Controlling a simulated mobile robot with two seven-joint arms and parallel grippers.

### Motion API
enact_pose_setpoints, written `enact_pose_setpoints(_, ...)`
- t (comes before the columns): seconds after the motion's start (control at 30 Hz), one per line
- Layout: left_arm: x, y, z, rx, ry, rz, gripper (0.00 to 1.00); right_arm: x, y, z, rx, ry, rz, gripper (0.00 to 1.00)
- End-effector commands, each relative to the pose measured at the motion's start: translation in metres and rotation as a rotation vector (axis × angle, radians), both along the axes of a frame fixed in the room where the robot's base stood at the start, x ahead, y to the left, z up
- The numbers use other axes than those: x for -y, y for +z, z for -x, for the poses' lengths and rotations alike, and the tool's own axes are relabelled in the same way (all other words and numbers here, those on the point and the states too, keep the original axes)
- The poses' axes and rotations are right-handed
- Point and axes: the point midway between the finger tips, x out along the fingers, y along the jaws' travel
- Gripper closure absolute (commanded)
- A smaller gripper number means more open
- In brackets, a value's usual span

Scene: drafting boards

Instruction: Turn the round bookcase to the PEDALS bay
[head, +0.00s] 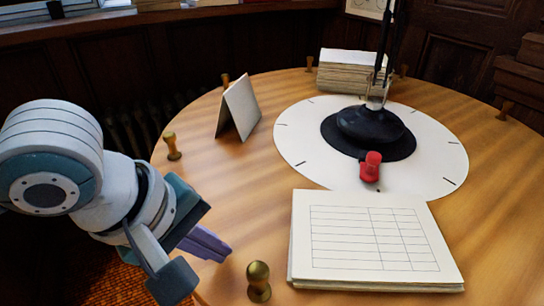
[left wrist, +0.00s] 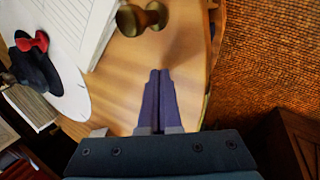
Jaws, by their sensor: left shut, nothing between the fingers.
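A round wooden top (head: 225,180) with several brass knobs around its rim fills the middle of the head view; I take it for the round bookcase, but its bays and any PEDALS label are not visible. The nearest brass knob (head: 259,281) stands upright at the front rim and shows in the left wrist view (left wrist: 142,18). A white dial (head: 300,140) with tick marks and a red pointer piece (head: 371,168) lies on the top. My left gripper (head: 228,250) is shut and empty at the left front rim, left of the nearest knob and apart from it. My right gripper is out of view.
Another brass knob (head: 172,146) stands on the left rim. A ruled paper stack (head: 370,240) lies at the front, a folded card (head: 238,106) stands behind, and a black lamp-like base (head: 372,124) sits on the dial. Bare wood separates the card and ruled stack.

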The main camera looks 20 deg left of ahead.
Motion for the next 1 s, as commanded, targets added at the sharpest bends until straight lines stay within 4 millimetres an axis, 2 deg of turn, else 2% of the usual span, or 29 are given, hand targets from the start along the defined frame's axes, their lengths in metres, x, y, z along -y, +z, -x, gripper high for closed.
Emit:
enact_pose_setpoints(0.17,0.006,0.002,0.002,-0.001,0.008,0.0,1.0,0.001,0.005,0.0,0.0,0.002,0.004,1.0)
enact_pose_setpoints(0.6,0.051,0.001,0.017,-0.001,0.062,0.0,1.0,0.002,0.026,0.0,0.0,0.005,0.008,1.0)
enact_pose_setpoints(1.0,0.054,0.0,0.018,0.0,0.068,-0.003,1.0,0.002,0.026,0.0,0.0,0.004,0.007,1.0)
